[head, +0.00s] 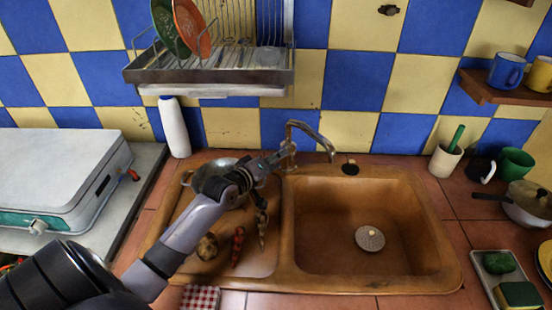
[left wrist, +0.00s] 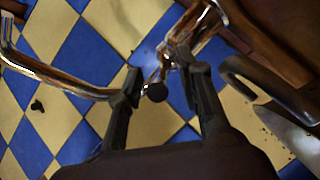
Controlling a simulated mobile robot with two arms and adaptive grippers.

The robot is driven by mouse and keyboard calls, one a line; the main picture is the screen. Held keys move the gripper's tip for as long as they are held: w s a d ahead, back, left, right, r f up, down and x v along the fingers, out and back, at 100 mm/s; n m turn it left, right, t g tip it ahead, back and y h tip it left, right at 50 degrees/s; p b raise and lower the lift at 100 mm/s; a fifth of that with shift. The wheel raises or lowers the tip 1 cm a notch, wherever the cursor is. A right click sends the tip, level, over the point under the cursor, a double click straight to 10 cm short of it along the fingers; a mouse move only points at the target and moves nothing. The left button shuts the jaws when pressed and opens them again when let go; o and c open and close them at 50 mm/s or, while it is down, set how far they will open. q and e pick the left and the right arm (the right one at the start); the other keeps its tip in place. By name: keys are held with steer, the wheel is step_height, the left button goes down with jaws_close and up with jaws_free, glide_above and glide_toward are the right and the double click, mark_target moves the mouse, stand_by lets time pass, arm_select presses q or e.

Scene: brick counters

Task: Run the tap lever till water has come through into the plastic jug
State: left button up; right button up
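The metal tap (head: 316,136) stands behind the sink, its curved spout reaching right over the right basin (head: 335,235). My left gripper (head: 272,160) is beside the tap's base, at its left. In the left wrist view my gripper (left wrist: 159,75) is open, with a dark round knob (left wrist: 157,92) on a thin metal stem, apparently the tap lever, showing between its fingers. Contact cannot be told. The spout (left wrist: 60,80) curves at the left there. No water shows at the spout. I see no clear plastic jug in either view. My right gripper is not in view.
A metal pan (head: 190,178) and several vegetables (head: 238,245) lie on the left drainboard, under my arm. A white bottle (head: 175,128) stands behind. A dish rack (head: 215,72) hangs above. A strainer (head: 370,238) lies in the otherwise empty right basin.

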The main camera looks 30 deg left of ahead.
arm_select(q)
steer(key=shift+c, duration=0.3)
jaws_close()
stand_by(0.6)
